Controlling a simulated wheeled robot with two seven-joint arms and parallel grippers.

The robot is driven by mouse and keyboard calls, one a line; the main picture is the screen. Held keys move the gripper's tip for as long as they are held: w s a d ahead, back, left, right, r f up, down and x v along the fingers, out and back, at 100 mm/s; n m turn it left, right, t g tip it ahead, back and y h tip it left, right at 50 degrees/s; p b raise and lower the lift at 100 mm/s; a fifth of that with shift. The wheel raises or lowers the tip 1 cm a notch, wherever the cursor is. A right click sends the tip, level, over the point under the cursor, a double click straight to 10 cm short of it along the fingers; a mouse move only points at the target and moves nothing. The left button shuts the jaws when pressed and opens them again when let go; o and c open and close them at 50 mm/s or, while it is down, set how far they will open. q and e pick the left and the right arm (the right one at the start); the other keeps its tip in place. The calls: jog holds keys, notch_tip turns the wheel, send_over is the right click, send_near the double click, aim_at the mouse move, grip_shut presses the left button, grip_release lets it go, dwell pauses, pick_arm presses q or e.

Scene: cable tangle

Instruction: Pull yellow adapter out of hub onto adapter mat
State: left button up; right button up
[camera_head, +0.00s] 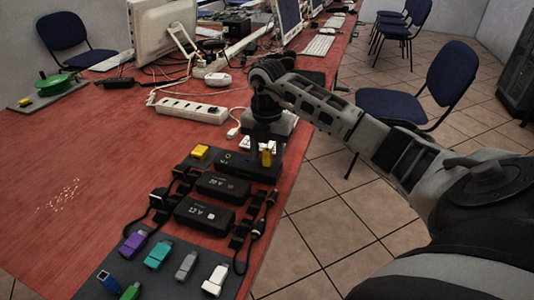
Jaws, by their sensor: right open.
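My right gripper (267,148) points down at the far end of the row of black boxes, near the table's right edge. It is open. A small yellow piece (266,158) shows at its fingers, by the right end of the farthest black box (238,166); I cannot tell whether the fingers touch it. Another yellow block (200,152) sits just left of that box. Which yellow piece is the adapter, and which part is the hub, is not clear. A dark mat (193,250) at the front holds purple, teal, grey and white adapters. My left gripper is out of view.
Two more black boxes (211,213) with cables lie between the far box and the mat. A white power strip (192,110) lies behind. A green reel (55,84) stands far left. The red table's left middle is mostly clear. Blue chairs (452,75) stand at right.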

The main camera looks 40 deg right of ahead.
jog(key=shift+f, duration=0.1)
grip_shut()
dwell(0.3)
jog(key=shift+r, duration=0.25)
jog(key=shift+r+p, duration=1.35)
jog(key=shift+p, duration=0.05)
jog(key=c, duration=0.8)
grip_release()
jog(key=shift+c, duration=0.2)
grip_shut()
